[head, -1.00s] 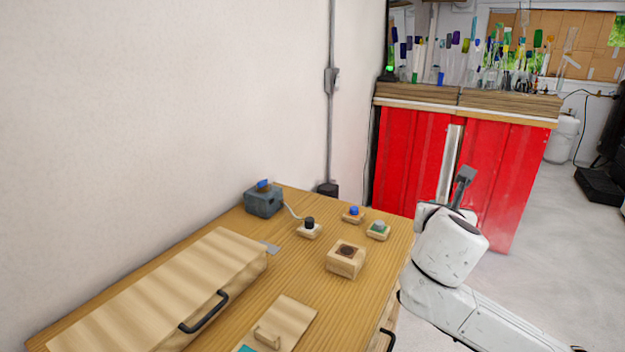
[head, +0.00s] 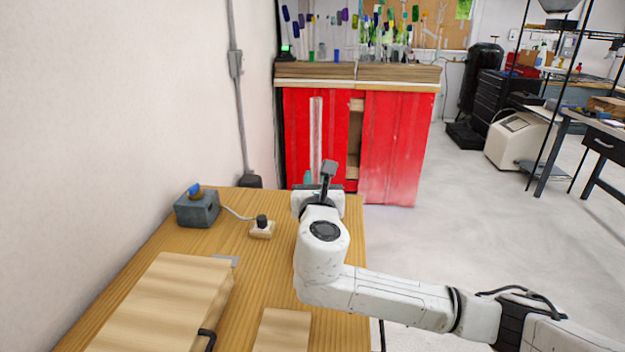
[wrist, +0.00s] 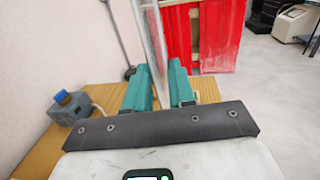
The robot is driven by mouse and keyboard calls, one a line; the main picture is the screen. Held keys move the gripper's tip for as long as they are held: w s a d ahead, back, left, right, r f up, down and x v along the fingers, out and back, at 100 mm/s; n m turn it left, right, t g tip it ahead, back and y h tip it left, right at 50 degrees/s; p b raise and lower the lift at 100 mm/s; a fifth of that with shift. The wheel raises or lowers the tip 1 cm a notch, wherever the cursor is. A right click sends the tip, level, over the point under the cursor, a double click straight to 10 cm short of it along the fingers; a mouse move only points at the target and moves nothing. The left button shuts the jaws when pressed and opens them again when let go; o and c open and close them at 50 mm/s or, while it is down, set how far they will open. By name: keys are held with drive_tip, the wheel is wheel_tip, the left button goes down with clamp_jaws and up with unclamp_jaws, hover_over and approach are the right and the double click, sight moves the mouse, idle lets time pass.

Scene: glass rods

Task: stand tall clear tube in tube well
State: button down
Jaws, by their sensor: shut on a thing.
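The tall clear tube (head: 316,130) stands about upright in the head view, in front of the red cabinet. It also shows in the wrist view (wrist: 157,35), rising from between the teal fingers. My gripper (wrist: 160,68) is shut on the tube. In the head view my gripper (head: 315,183) is over the far right part of the wooden table, mostly hidden by my wrist. The tube's lower end is hidden. The wooden block with a dark round hole, seen earlier, is hidden behind my arm now.
A grey box with a blue knob (head: 197,209) and a small block with a black knob (head: 262,227) stand on the table (head: 245,290). A wooden lidded box (head: 165,300) lies in front. The red cabinet (head: 395,145) stands behind, with open floor to the right.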

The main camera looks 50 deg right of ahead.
drive_tip(key=shift+f+b, duration=1.65)
drive_tip(key=shift+f, duration=1.05)
drive_tip(key=c, duration=1.2)
unclamp_jaws()
drive_tip(key=shift+c, duration=0.2)
drive_tip(key=shift+s, duration=0.15)
drive_tip(key=v, duration=1)
drive_tip(key=shift+s+a, duration=0.25)
drive_tip(key=shift+a, duration=0.05)
